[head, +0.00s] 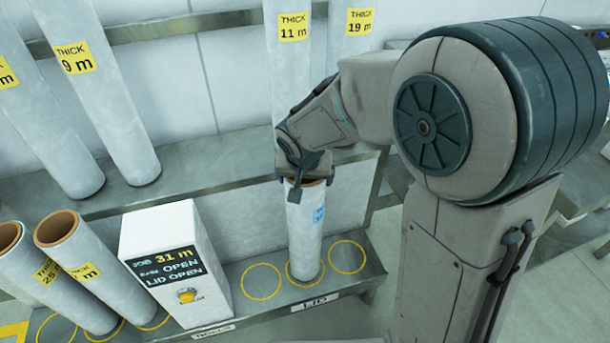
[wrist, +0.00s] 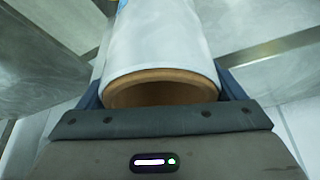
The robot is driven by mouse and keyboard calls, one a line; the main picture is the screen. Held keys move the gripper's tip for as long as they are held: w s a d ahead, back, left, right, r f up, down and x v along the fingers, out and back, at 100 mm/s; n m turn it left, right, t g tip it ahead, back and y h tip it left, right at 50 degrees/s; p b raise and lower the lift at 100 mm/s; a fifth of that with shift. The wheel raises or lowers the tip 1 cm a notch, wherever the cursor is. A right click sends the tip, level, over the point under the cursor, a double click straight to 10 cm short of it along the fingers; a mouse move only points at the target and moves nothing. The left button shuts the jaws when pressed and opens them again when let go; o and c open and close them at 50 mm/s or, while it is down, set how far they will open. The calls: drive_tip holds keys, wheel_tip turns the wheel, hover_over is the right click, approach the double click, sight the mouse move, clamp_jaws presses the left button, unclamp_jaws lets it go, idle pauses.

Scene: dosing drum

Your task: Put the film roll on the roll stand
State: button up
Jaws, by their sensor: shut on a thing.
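My gripper (head: 305,178) is shut on the top end of a white film roll (head: 304,228) with a small blue label. The roll is upright, and its lower end is at the middle yellow circle of three right of the control box. I cannot tell whether it touches the surface. In the wrist view, the roll (wrist: 163,45) with its brown cardboard core rim sits between the two fingers of my gripper (wrist: 160,95). The lower steel stand (head: 232,277) has yellow circles and a "LID" label on its front edge.
A white control box (head: 170,255) reads "31 m", "OPEN" and "LID OPEN". Left of it, two tilted rolls (head: 75,265) stand in circles. Taller "THICK" rolls (head: 110,100) stand on the upper shelf (head: 200,165). Circles on either side of the held roll are empty (head: 260,281).

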drive_tip(key=shift+w, duration=0.1)
drive_tip(key=o, duration=1.8)
drive_tip(key=p+v, duration=0.3)
drive_tip(key=v, duration=0.9)
drive_tip(key=shift+d+r, duration=0.1)
drive_tip(key=s+d+f+n+g, duration=0.1)
drive_tip(key=s+d+f+g, duration=0.2)
drive_tip(key=s+d, duration=1.1)
drive_tip(key=shift+s+d+y, duration=0.2)
drive_tip(key=shift+s+y, duration=0.1)
drive_tip(key=shift+s, duration=0.05)
